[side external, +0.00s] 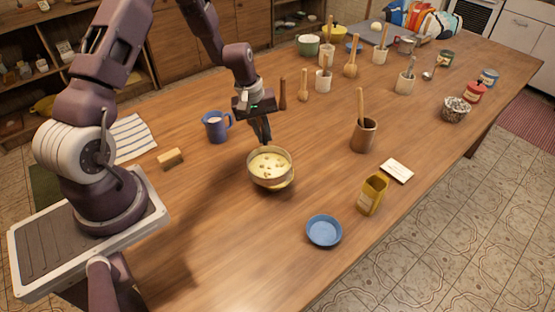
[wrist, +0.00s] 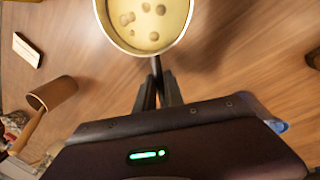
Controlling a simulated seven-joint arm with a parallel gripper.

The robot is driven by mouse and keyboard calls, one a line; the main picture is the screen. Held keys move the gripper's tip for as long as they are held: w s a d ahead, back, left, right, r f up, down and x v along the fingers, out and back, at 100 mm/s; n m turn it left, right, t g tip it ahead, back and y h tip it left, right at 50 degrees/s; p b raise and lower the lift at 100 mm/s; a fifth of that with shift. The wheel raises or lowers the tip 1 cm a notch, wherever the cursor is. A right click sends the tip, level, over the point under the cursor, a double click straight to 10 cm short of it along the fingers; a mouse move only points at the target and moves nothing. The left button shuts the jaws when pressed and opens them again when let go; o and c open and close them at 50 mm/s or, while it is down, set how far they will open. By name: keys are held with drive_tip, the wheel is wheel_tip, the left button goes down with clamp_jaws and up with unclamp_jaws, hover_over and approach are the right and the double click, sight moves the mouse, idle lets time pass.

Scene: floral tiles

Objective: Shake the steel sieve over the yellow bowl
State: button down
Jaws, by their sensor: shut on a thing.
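My gripper (side external: 264,140) points down at the middle of the table. In the wrist view its fingers (wrist: 157,98) are shut on the thin dark handle of the steel sieve (wrist: 100,12). In the side view the round sieve (side external: 250,172) has a metallic rim and lies in front of the fingers. Pale yellow shows inside it with several brownish lumps.
A blue mug (side external: 215,127) stands left of my gripper. A small blue dish (side external: 323,231), a yellow container (side external: 372,194), a white card (side external: 397,171) and a brown pot with a wooden utensil (side external: 363,135) stand to the right. Several crocks and tins fill the far end.

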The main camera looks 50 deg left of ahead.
drive_tip(key=shift+w+d, duration=0.6)
drive_tip(key=shift+w, duration=0.35)
drive_tip(key=shift+s+a, duration=0.6)
drive_tip(key=shift+s, duration=0.35)
drive_tip(key=shift+w+d, duration=0.1)
drive_tip(key=shift+w+d, duration=0.5)
drive_tip(key=shift+w, duration=0.35)
drive_tip(key=r, duration=0.2)
drive_tip(key=s+r, duration=0.1)
drive_tip(key=r, duration=0.1)
drive_tip(key=shift+a, duration=0.3)
